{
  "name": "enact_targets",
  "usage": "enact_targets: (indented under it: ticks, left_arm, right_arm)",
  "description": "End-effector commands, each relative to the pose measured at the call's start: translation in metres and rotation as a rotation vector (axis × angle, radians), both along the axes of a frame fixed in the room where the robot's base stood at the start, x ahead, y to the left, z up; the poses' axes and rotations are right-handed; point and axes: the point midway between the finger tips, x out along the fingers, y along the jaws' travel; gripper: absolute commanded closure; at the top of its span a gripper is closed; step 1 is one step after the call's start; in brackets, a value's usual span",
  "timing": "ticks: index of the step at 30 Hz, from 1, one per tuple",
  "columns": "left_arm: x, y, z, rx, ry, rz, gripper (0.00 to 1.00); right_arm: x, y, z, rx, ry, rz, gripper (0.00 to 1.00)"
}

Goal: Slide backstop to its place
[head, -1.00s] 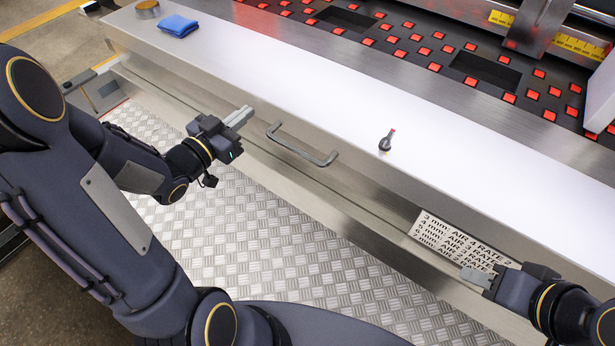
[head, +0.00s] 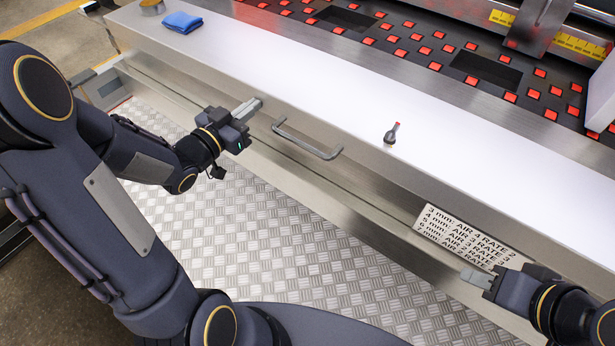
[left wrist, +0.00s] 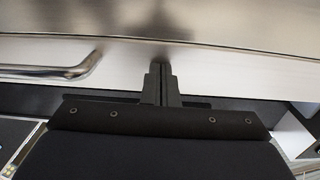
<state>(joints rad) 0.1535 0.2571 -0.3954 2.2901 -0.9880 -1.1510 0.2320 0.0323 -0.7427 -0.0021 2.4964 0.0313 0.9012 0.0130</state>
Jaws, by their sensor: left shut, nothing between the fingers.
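A long beam with a white top (head: 330,90) and metal front runs diagonally across the head view; it appears to be the backstop. A grey bar handle (head: 307,139) is on its front face and also shows in the left wrist view (left wrist: 50,72). My left gripper (head: 249,108) is shut and empty, its fingertips at the front face just left of the handle. In the left wrist view the closed fingertips (left wrist: 161,70) point at that face; contact cannot be made out. My right gripper (head: 473,277) looks shut and empty, low by the front, below the printed label (head: 465,235).
A blue cloth (head: 182,21), a tape roll (head: 152,7) and a dark knob with a red tip (head: 391,133) are on the white top. Behind lies a black bed with red squares (head: 470,82). A tread-plate floor (head: 250,235) lies in front.

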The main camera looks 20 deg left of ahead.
Motion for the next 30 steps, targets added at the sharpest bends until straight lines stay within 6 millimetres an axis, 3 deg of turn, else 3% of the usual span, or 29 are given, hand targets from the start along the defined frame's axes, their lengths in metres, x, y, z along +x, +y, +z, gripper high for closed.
enact_targets:
  ticks: [30]
  left_arm:
    - [0.029,-0.011,0.000,0.000,-0.002,-0.003,1.00]
  right_arm:
    - [0.000,0.000,-0.008,0.000,0.000,0.000,0.64]
